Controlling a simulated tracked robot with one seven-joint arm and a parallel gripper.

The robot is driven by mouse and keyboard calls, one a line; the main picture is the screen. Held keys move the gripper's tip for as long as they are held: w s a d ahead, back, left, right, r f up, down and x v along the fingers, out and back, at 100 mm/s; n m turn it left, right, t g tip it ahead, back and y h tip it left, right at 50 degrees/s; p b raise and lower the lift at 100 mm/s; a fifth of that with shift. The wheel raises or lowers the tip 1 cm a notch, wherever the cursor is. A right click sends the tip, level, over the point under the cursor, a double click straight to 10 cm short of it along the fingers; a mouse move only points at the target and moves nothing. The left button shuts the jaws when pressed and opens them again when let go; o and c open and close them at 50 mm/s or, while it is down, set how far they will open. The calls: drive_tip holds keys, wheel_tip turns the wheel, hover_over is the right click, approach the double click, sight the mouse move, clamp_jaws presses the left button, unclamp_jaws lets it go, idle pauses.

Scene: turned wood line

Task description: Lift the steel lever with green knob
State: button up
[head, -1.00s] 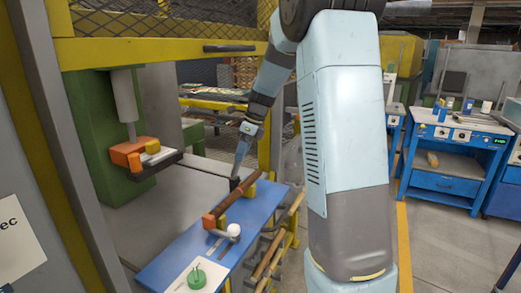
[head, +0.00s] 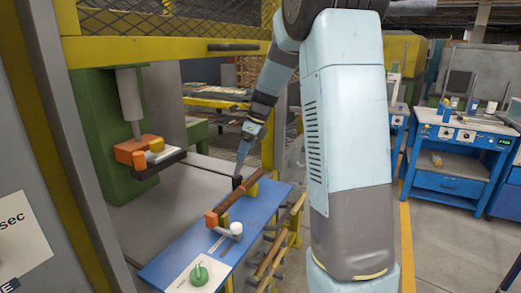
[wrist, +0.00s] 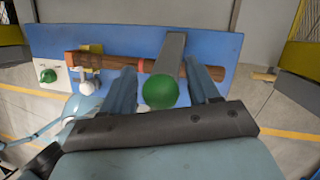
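The steel lever (wrist: 173,48) is a flat grey bar in the wrist view, standing out from the blue panel across a brown wooden bar. Its round green knob (wrist: 159,91) is at the near end. My gripper (wrist: 161,68) has its two fingers on either side of the knob and lever, with gaps visible, so it looks open. In the head view my gripper (head: 238,182) is small and dark by the far end of the wooden bar. The lever and its knob cannot be made out there.
A second green knob (head: 199,276) sits on a white plate at the near end of the blue panel (head: 180,255). A white ball knob (head: 236,228) is beside the wooden bar (head: 236,196). A yellow frame and a press with an orange block (head: 130,151) stand left.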

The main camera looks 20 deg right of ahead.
drive_tip(key=v, duration=1.3)
drive_tip(key=shift+d+r, duration=0.2)
drive_tip(key=shift+r, duration=0.15)
drive_tip(key=shift+c, duration=0.2)
drive_tip(key=shift+s+n, duration=0.2)
drive_tip(key=shift+n, duration=0.1)
drive_tip(key=c, duration=0.3)
drive_tip(key=shift+s+d+n, duration=0.15)
drive_tip(key=shift+s+n, duration=0.15)
drive_tip(key=shift+n, duration=0.1)
drive_tip(key=shift+c, duration=0.7)
drive_tip(key=s+n+t, duration=0.1)
drive_tip(key=s+n, duration=0.1)
drive_tip(key=n, duration=0.1)
drive_tip(key=s+d+n+t, duration=0.1)
drive_tip(key=s+n, duration=0.1)
drive_tip(key=n, duration=0.1)
drive_tip(key=s+d+f+n, duration=0.1)
drive_tip(key=s+n, duration=0.1)
drive_tip(key=n, duration=0.1)
drive_tip(key=shift+s+d+n+t+h, duration=0.15)
drive_tip(key=shift+s+n+t+h, duration=0.15)
drive_tip(key=shift+s+n+t, duration=0.1)
clamp_jaws()
drive_tip(key=w+a+f+n, duration=0.2)
drive_tip(key=w+a+f, duration=0.2)
drive_tip(key=f, duration=0.4)
drive_tip(key=shift+w+a+f, duration=0.2)
drive_tip(key=shift+w+f, duration=0.15)
drive_tip(key=shift+w, duration=0.4)
